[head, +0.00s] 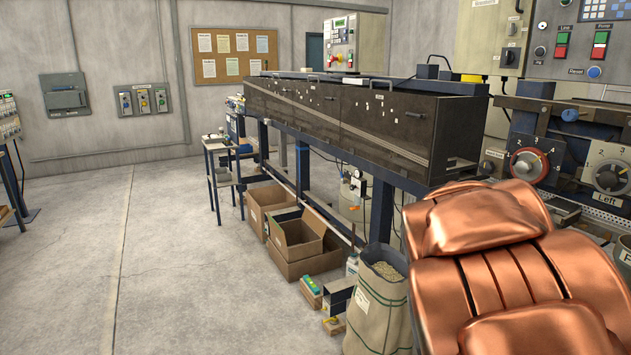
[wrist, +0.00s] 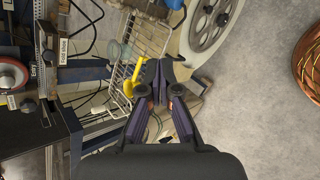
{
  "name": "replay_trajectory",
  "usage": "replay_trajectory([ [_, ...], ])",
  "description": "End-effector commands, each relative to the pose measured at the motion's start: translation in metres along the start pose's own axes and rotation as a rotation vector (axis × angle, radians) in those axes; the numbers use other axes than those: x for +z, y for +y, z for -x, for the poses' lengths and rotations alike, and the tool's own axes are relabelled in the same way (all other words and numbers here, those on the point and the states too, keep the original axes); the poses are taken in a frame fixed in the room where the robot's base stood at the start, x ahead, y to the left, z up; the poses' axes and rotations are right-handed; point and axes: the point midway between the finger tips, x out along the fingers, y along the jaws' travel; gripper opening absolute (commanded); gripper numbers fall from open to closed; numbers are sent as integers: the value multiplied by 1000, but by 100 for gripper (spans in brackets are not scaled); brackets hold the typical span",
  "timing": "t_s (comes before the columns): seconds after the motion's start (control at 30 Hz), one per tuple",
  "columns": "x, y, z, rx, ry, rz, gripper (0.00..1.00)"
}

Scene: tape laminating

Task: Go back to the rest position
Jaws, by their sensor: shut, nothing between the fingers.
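My gripper (wrist: 159,75) shows in the wrist view with its dark fingers closed together and nothing held between them. It hangs over a wire basket (wrist: 150,42) and a yellow object (wrist: 136,76), and I cannot tell how far above them it is. In the head view the gripper is not in view. A large copper-coloured shape, part of which also shows at the right edge of the wrist view, fills the lower right corner and hides what lies behind it.
A long dark machine (head: 340,120) runs along the right. Cardboard boxes (head: 300,240) and a sack of pellets (head: 378,305) stand below it. A control panel with knobs (head: 528,165) is at the far right. A grey spoked wheel (wrist: 212,25) is near the gripper. The concrete floor (head: 150,260) on the left is clear.

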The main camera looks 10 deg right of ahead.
Motion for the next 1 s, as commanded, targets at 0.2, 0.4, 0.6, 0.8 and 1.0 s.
replay_trajectory([
  [0.2,-11,-118,44,-287,105,-295,0],
  [0.4,-18,-228,97,-581,133,-462,0],
  [0.6,-13,-305,143,-797,106,-520,0],
  [0.8,-9,-333,163,-877,86,-534,0],
  [1.0,-9,-333,163,-877,86,-534,0],
])
